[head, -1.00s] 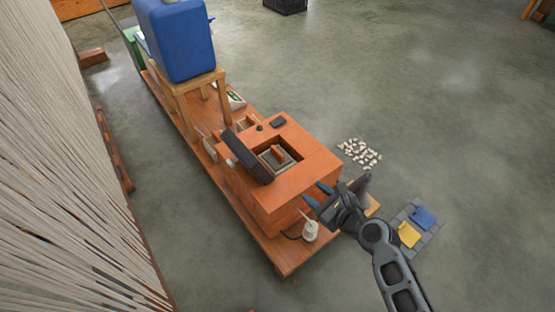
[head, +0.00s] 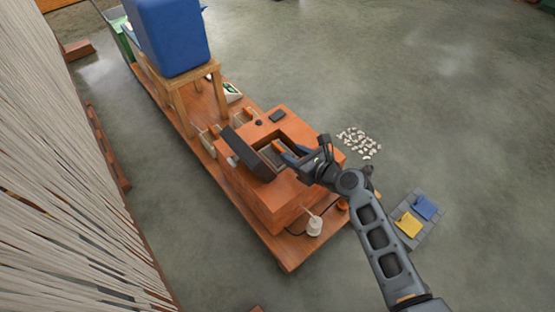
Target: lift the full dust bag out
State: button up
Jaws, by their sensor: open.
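An orange box-shaped machine (head: 265,205) stands on the wooden bench, its dark lid (head: 247,152) tilted up on the left side. Its top has a square opening. A greyish piece with an orange bar, possibly the dust bag (head: 268,155), shows inside it, partly hidden by my gripper. My gripper (head: 294,155) is open, its fingers over the right part of the opening. I cannot tell whether they touch the piece inside.
A blue container (head: 168,38) stands on a wooden stand (head: 178,90) farther back on the bench (head: 285,257). A white bottle-like item (head: 314,227) is at the front. Pale pieces (head: 358,142) and a grey mat (head: 427,232) with blue and yellow cloths lie on the open floor at right.

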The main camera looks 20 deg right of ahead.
aim_at(279, 147)
jog(key=b+x, duration=0.2)
jog(key=x, duration=0.2)
jog(key=shift+w+a+f, duration=0.15)
jog(key=shift+w+f, duration=0.05)
jog(key=shift+w, duration=0.1)
jog(key=shift+c, duration=0.3)
grip_shut()
